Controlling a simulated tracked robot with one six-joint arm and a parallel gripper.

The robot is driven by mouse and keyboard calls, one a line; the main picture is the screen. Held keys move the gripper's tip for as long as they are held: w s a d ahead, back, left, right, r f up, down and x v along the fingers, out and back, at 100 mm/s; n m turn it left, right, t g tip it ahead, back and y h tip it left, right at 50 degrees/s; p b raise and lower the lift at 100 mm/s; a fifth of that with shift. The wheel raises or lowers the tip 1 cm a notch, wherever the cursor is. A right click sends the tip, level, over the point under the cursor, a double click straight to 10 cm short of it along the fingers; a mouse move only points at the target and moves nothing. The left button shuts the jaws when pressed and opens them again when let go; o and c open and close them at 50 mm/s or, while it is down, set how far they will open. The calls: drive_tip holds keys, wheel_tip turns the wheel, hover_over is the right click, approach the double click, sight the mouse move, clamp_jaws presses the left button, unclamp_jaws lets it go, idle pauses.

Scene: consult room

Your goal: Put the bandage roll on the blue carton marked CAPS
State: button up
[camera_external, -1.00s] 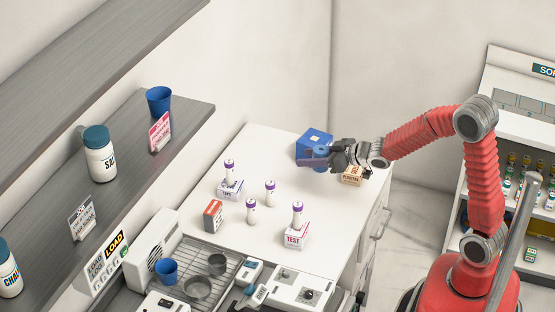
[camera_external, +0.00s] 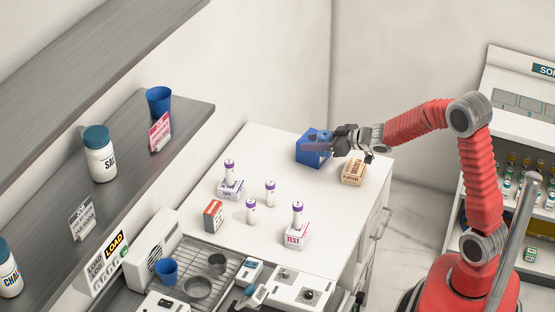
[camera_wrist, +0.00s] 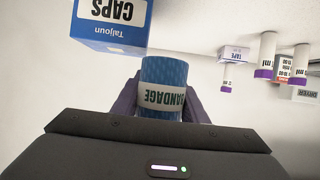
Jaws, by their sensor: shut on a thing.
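The bandage roll (camera_wrist: 164,92) is blue with a white label. In the wrist view it sits between the two fingers of my gripper (camera_wrist: 163,100), which is shut on it. The blue carton marked CAPS (camera_wrist: 112,18) shows close by at the upper left of that picture, which is upside down. A narrow gap shows between roll and carton there. In the external view the carton (camera_external: 312,158) stands at the back of the white counter. My gripper (camera_external: 322,142) is in front of its upper part, raised, and hides some of it. I cannot tell whether the roll is over the carton.
A plasters box (camera_external: 353,173) stands right beside the carton, below my wrist. Several purple-capped tubes stand nearer, one on the tape box (camera_external: 230,190) and one on the test box (camera_external: 295,236). A red box (camera_external: 213,215) is at the left. Walls close the back.

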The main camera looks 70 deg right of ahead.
drive_tip(key=w+d+r+n+y, duration=0.2)
drive_tip(key=w+d+r+y, duration=0.1)
drive_tip(key=w+d+r, duration=0.3)
wheel_tip(320, 180, up, 2)
drive_tip(key=shift+w+d+r+n, duration=0.15)
drive_tip(key=shift+d+r+n, duration=0.2)
drive_tip(key=shift+d, duration=0.35)
drive_tip(key=shift+f, duration=0.1)
hover_over(304, 137)
drive_tip(key=shift+f, duration=3.15)
drive_tip(key=shift+f, duration=1.85)
